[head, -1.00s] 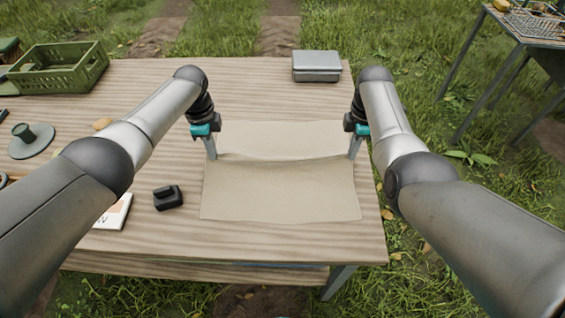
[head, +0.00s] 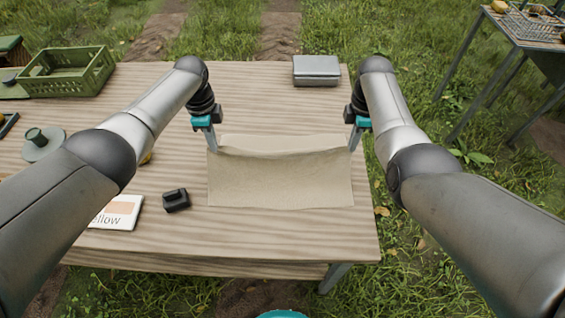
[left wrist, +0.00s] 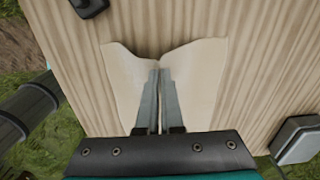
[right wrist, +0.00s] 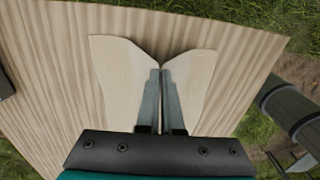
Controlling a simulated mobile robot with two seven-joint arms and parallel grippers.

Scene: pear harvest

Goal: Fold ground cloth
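The beige ground cloth (head: 280,182) lies on the wooden table in the head view, its far part raised in a fold between my two grippers. My left gripper (head: 213,148) is at the cloth's left edge. In the left wrist view its fingers (left wrist: 158,75) are closed together on the cloth (left wrist: 196,75). My right gripper (head: 353,148) is at the right edge. In the right wrist view its fingers (right wrist: 160,75) are closed together on the cloth (right wrist: 120,65). A narrow strip of cloth shows behind the raised fold.
On the wooden table (head: 270,240) are a green crate (head: 68,85), a grey box (head: 316,72), a small black object (head: 176,200), a printed card (head: 118,212) and a grey-green round item (head: 44,143). Table in front of the cloth is clear.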

